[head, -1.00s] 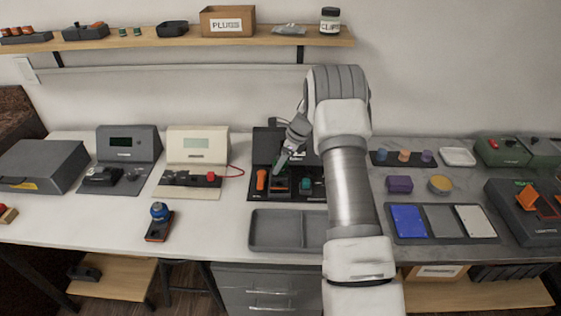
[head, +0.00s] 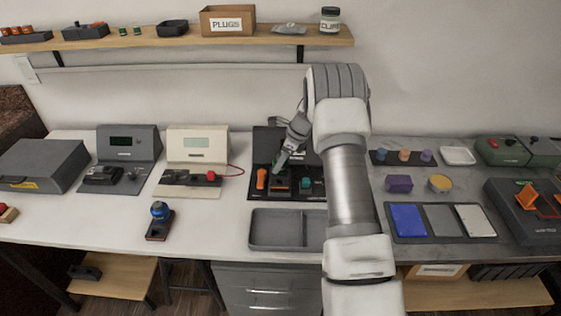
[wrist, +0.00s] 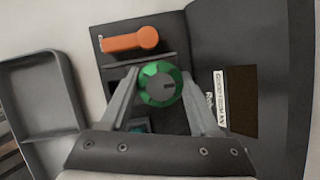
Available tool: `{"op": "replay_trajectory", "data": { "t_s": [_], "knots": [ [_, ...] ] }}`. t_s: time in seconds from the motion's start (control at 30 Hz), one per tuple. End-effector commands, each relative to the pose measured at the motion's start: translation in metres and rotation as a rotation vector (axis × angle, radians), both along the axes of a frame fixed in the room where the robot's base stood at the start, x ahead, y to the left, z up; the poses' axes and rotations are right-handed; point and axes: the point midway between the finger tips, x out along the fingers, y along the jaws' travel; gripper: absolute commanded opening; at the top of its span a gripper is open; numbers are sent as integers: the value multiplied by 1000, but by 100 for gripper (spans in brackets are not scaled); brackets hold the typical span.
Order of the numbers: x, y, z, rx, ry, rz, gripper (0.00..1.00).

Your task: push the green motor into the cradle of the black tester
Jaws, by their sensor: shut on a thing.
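The black tester (head: 314,198) stands on the white bench, with an upright back panel and a flat base. My gripper (wrist: 160,78) is over its base, fingers on both sides of the green motor (wrist: 160,84) and shut on it. The motor shows end-on as a round green body with a dark slot mark. In the head view my gripper (head: 280,168) points down at the middle of the base, between an orange handle (head: 261,178) and a teal part (head: 306,184). The cradle is mostly hidden under the motor and fingers; I cannot tell whether the motor is seated.
A grey tray (head: 275,231) lies in front of the tester. A cream tester (head: 198,146) with a red lead stands to the left. A small purple block (head: 399,184) and a mat with blue, grey and white pads (head: 441,238) lie to the right.

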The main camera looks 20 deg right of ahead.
Motion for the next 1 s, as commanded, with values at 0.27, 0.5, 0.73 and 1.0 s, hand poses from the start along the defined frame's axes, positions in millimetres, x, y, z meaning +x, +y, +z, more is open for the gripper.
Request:
{"op": "replay_trajectory", "data": {
  "t_s": [0.27,0.5,0.73,1.0],
  "knots": [
    [1,0,1,-1,-2,0,5],
    [1,0,1,-1,-2,0,5],
    [1,0,-1,0,-1,0,5],
    [1,0,-6,-1,-2,0,5]
  ]
}}
